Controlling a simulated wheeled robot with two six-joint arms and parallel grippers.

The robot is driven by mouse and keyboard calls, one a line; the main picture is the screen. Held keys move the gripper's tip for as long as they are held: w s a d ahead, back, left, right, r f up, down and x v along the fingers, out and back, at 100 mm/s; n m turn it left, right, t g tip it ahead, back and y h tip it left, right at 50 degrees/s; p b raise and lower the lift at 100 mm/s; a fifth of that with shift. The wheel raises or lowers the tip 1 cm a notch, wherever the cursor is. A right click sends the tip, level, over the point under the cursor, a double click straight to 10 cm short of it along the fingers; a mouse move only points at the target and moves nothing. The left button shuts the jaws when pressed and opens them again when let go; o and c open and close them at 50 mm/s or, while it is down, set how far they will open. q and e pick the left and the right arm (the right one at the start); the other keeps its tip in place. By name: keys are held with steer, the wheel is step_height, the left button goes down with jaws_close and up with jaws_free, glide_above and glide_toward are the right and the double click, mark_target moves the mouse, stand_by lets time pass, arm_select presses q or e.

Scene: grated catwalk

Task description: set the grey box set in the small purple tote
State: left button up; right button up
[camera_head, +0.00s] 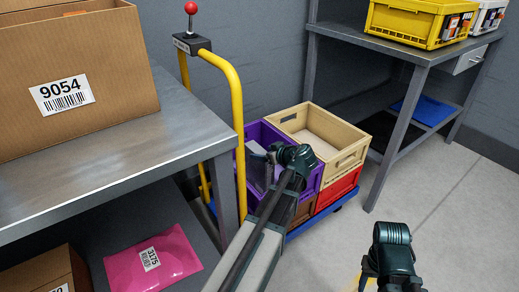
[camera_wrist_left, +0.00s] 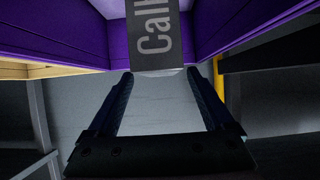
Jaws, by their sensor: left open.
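The small purple tote (camera_head: 249,136) sits on a low cart, and my left arm reaches over it. My left gripper (camera_head: 264,156) is at the tote, partly hidden by its own wrist. In the left wrist view the gripper (camera_wrist_left: 158,76) is open. The grey box (camera_wrist_left: 155,38), with "Call" printed on it, shows just beyond the fingertips, between the tote's purple walls (camera_wrist_left: 60,32). A grey shape in the tote in the head view seems to be this box (camera_head: 256,172). My right wrist is at the bottom right, its gripper (camera_head: 367,270) barely showing.
A tan wooden crate (camera_head: 345,160) stands beside the tote, above a red crate (camera_head: 340,188). The cart's yellow handle (camera_head: 238,110) rises at the left. A steel table (camera_head: 160,150) is on the left, a workbench (camera_head: 405,55) at the back right. Open floor lies at the right.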

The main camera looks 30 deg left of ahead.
arm_select(q)
steer(key=p+v, duration=0.3)
steer(key=v, duration=0.5)
steer(key=shift+s+d, duration=0.1)
steer(key=s+d+f+m+g+h, duration=0.1)
steer(key=s+d+f+m+h, duration=0.2)
steer(key=s+d+m, duration=0.3)
steer(key=s+d+f+m+g+h, duration=0.2)
steer(key=s+d+f+m+h, duration=0.1)
steer(key=d, duration=1)
steer(key=s+d+f+m+g+h, duration=0.1)
steer(key=s+d+f+m+h, duration=0.3)
steer(key=s+d+m, duration=0.4)
steer(key=shift+s+d+f+m+g, duration=0.35)
steer(key=shift+s+d+f, duration=0.35)
steer(key=shift+s, duration=0.4)
steer(key=shift+r, duration=0.15)
step_height(320, 180, up, 41)
steer(key=p, duration=4)
steer(key=shift+f+p, duration=0.2)
steer(key=shift+p, duration=0.2)
